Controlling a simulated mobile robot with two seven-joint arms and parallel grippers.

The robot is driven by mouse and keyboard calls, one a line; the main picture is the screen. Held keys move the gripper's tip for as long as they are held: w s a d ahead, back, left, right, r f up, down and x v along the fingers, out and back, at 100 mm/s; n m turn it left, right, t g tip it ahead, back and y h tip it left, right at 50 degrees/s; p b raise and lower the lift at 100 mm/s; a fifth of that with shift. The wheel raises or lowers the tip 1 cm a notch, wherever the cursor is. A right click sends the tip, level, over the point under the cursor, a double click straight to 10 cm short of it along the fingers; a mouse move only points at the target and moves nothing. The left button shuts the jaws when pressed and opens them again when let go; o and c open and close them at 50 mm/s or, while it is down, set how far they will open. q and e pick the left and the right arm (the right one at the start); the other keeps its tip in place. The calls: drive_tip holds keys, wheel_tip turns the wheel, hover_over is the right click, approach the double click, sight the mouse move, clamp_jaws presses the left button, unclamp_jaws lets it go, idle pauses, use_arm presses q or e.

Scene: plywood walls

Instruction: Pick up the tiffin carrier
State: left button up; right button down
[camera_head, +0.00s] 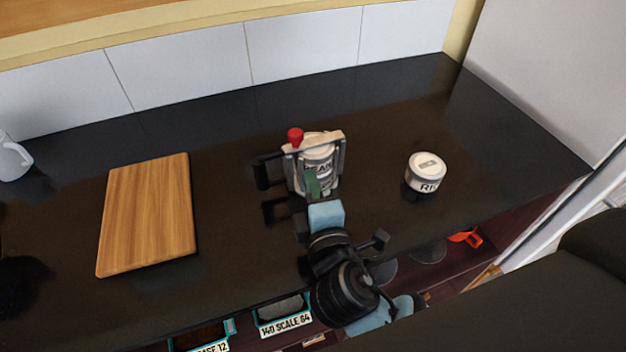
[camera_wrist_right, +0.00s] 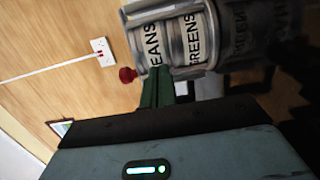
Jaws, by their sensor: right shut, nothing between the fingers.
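The tiffin carrier (camera_head: 325,150) stands upright on the dark counter. It has pale metal tins in a frame with a top bar and a red knob. In the right wrist view the tiffin carrier (camera_wrist_right: 186,38) shows close up, with tins labelled "EANS" and "REENS"; part of it is in shadow. My right gripper (camera_head: 312,184) is at its near side, with green fingers closed together in front of the tins. The fingers also show in the right wrist view (camera_wrist_right: 157,88). I cannot tell whether they touch it. I cannot make out my left gripper.
A round white-lidded tin (camera_head: 427,170) marked "RI" stands to the right. A wooden board (camera_head: 148,215) lies to the left, and a white mug (camera_head: 13,158) is at the far left edge. Labelled bins (camera_head: 282,309) sit below the counter's front edge. The counter behind the carrier is clear.

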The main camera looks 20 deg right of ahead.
idle(0.4)
drive_tip(key=shift+w+d+r+p, duration=0.25)
drive_tip(key=shift+w+d+p, duration=0.25)
drive_tip(key=shift+w+d, duration=0.3)
drive_tip(key=shift+w+d+f, duration=0.1)
drive_tip(key=shift+d, duration=0.2)
drive_tip(key=shift+f, duration=0.15)
